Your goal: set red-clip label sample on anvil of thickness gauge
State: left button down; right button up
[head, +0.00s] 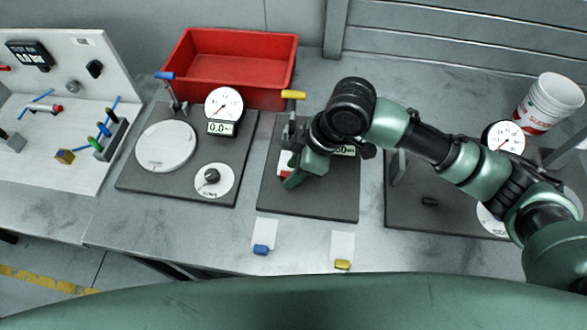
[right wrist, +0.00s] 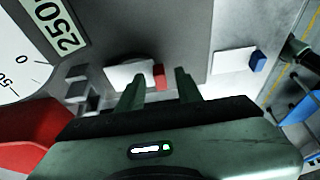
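The red-clip label sample is a white sheet (right wrist: 128,73) with a red clip (right wrist: 159,77) in the right wrist view. In the head view its white part (head: 284,158) shows beside my gripper, over the base plate of the middle gauge, the thickness gauge (head: 320,206) with a yellow lever. My right gripper (head: 289,182) is low over that plate. In the wrist view its two fingers (right wrist: 157,85) stand apart, with the red clip between their tips and a gap beside it. Small dark blocks (right wrist: 77,88) are close to the sheet; contact cannot be told. My left gripper is out of view.
A blue-clip label (head: 262,236) and a yellow-clip label (head: 342,250) lie at the front. A red bin (head: 234,75) stands behind. Gauges with a blue lever (head: 165,75) and a white cup stack (head: 550,104) flank the middle plate.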

jog(key=b+v, duration=0.1)
jog(key=v, duration=1)
jog(key=shift+r, duration=0.3)
dwell(0.5)
